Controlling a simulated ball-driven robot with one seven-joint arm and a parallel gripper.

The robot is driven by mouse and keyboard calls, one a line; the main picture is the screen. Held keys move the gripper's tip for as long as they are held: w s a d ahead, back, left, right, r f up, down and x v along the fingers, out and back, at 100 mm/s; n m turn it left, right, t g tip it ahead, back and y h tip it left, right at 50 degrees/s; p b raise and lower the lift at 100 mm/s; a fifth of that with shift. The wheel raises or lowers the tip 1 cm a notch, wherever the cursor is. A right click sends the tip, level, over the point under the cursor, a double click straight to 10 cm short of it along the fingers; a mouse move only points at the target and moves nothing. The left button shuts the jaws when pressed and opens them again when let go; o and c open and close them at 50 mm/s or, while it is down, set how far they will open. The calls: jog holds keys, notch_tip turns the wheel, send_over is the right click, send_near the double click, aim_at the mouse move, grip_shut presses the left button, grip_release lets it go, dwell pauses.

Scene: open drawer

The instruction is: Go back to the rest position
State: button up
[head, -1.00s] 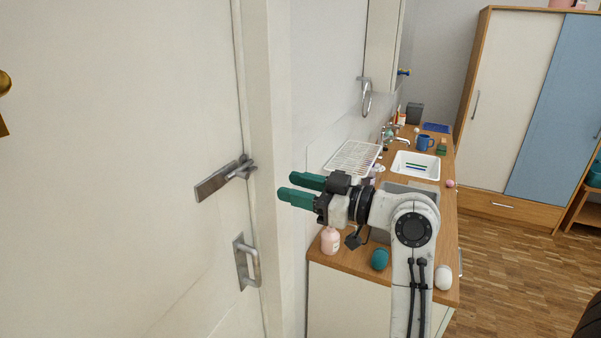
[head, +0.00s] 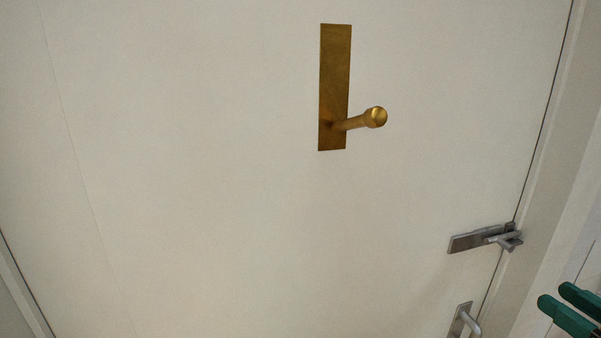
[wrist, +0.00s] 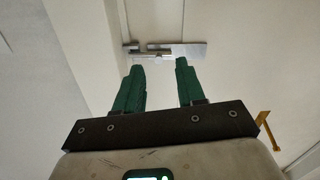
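My gripper (wrist: 160,80) shows in the wrist view with its two green fingers apart and nothing between them. In the head view only the green fingertips (head: 570,310) show at the lower right edge, in front of the wall beside the door; the rest of my arm is out of that view. The fingers point toward a silver latch (wrist: 165,49) on the white door, which lies beyond their tips. I cannot tell the exact distance.
A large white door (head: 230,180) fills the head view. It bears a brass knob on a plate (head: 335,90), a silver latch (head: 482,239) and a silver pull handle (head: 463,322) near its right edge. The door frame (head: 545,180) runs along the right.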

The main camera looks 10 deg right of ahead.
jog(key=s+a+f+m+g+y+b, duration=0.1)
jog(key=a+f+g, duration=0.4)
jog(key=f, duration=0.8)
jog(key=s+a+f+m+g+b, duration=0.15)
jog(key=a+f+g, duration=0.35)
jog(key=f, duration=0.7)
jog(key=s+a+f+g+h+b, duration=0.1)
jog(key=s+a+f+g, duration=0.5)
jog(key=s+f, duration=0.7)
jog(key=shift+s+a+f+m+h+b, duration=0.35)
jog(key=shift+a+f+h+b, duration=0.15)
jog(key=shift+a, duration=0.65)
jog(key=shift+w, duration=0.1)
